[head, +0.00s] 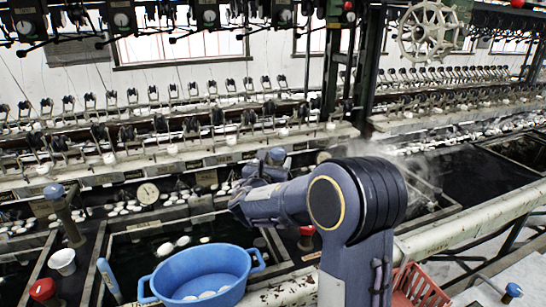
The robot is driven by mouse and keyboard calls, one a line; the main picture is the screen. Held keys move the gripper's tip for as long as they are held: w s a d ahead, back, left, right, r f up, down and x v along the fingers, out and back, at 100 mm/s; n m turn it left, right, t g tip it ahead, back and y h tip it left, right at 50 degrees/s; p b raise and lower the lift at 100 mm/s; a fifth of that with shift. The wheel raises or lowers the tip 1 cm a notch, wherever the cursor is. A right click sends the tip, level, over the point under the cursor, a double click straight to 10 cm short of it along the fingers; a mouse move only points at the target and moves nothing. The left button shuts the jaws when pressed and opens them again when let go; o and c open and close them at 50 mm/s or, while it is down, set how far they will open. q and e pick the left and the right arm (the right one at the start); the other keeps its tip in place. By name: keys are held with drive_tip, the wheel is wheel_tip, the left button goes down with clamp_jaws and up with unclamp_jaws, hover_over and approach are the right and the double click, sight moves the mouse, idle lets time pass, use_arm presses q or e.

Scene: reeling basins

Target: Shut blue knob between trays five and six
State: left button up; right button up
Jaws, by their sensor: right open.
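A blue knob (277,154) tops a dark post just beyond my right forearm, in the middle of the head view. My right gripper (264,168) is open close to this knob. The forearm hides much of it, and I cannot tell whether it touches the knob. Another blue knob (54,191) stands on a tilted dark post at the left, and a third blue knob (513,289) is at the lower right corner. Tray numbers are not readable. My left gripper is not in view.
A blue tub (203,268) with white cocoons stands at the front. Red knobs (306,232) and (42,289) stand nearby. A white cup (63,262) is at the left, a red crate (420,287) at the lower right. A pale pipe (470,230) runs along the front; steam rises behind my arm.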

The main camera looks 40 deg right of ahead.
sight(279, 149)
drive_tip(key=shift+w+d+r, duration=0.1)
drive_tip(key=shift+w+d, duration=0.1)
drive_tip(key=shift+w, duration=0.1)
drive_tip(key=x, duration=0.7)
drive_tip(key=shift+p, duration=0.4)
drive_tip(key=c, duration=1)
